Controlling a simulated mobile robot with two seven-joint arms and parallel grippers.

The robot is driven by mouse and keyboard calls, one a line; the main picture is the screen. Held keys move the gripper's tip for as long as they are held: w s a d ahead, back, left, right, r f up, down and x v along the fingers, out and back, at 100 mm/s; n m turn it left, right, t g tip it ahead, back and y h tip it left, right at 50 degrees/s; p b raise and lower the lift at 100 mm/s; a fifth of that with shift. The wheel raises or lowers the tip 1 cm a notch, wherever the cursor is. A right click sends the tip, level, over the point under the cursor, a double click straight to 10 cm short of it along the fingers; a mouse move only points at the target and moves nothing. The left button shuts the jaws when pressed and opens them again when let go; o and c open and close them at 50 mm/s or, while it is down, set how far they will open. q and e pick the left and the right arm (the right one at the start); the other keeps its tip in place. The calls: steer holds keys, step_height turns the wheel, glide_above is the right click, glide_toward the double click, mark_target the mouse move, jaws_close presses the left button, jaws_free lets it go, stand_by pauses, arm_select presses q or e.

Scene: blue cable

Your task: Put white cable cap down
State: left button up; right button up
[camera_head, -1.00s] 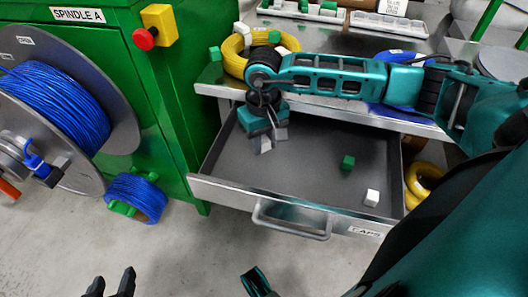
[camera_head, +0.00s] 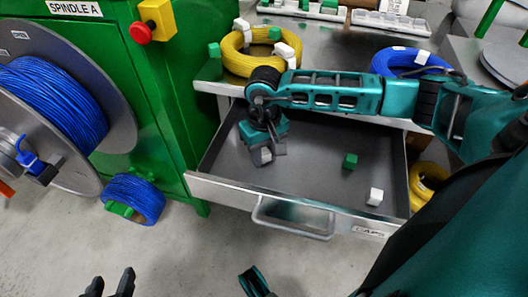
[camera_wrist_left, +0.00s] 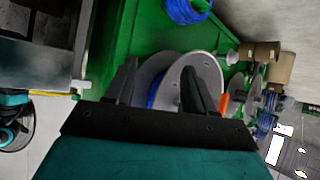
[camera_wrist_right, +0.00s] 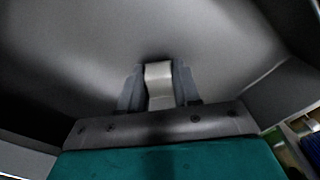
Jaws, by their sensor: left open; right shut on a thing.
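My right gripper (camera_head: 268,155) is inside the open drawer (camera_head: 310,176), near its left side, pointing down. It is shut on a white cable cap (camera_wrist_right: 159,84), which shows between the fingers in the right wrist view. I cannot tell whether the cap touches the drawer floor. Another white cap (camera_head: 374,197) lies at the drawer's front right, and a green cap (camera_head: 350,161) lies behind it. My left gripper (camera_head: 109,284) is open and empty at the bottom left of the head view, well away from the drawer; it also shows in the left wrist view (camera_wrist_left: 158,85).
Yellow cable coils (camera_head: 236,61) with white and green caps sit on the worktop above the drawer. A blue coil (camera_head: 384,66) lies on the worktop to the right. The green spindle cabinet (camera_head: 150,95) stands left of the drawer. The drawer's middle floor is clear.

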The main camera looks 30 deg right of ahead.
mark_target(264, 152)
steer(key=o, duration=1)
arm_select(q)
steer(key=shift+r, duration=0.2)
arm_select(e)
steer(key=shift+r, duration=0.2)
steer(key=shift+r+p, duration=0.25)
steer(key=shift+p, duration=0.2)
arm_select(q)
steer(key=p, duration=0.1)
steer(key=a+r+p, duration=0.1)
steer(key=p, duration=0.1)
steer(key=shift+s+a+r, duration=0.15)
steer(key=shift+s+r, duration=0.1)
steer(key=shift+r, duration=0.05)
arm_select(e)
step_height(264, 152, up, 12)
steer(key=shift+r, duration=0.25)
arm_select(q)
steer(key=shift+s, duration=0.1)
arm_select(e)
steer(key=shift+f, duration=0.1)
